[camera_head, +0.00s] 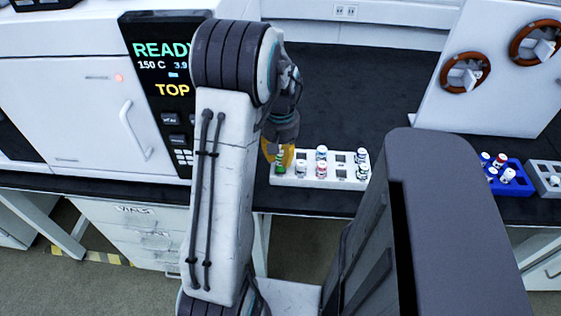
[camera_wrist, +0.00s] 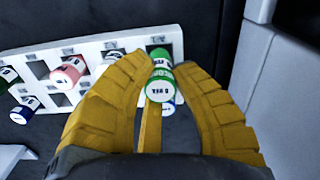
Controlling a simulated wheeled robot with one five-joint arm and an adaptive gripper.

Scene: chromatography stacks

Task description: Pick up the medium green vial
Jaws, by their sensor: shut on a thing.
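The green vial with a white cap (camera_wrist: 160,82) lies between the yellow fingers of my gripper (camera_wrist: 157,66) in the wrist view, at the end of the white rack. My gripper (camera_head: 277,153) is shut on it. In the head view a bit of the green vial (camera_head: 281,168) shows below the fingers, at the rack's left end. I cannot tell whether its base is still inside the slot.
The white rack (camera_head: 320,183) holds several other vials, among them a red-labelled one (camera_wrist: 70,70), and has empty slots. A blue rack with vials (camera_head: 508,184) stands at right. A white machine (camera_head: 75,90) with a "READY" screen stands left. Dark bench lies behind the rack.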

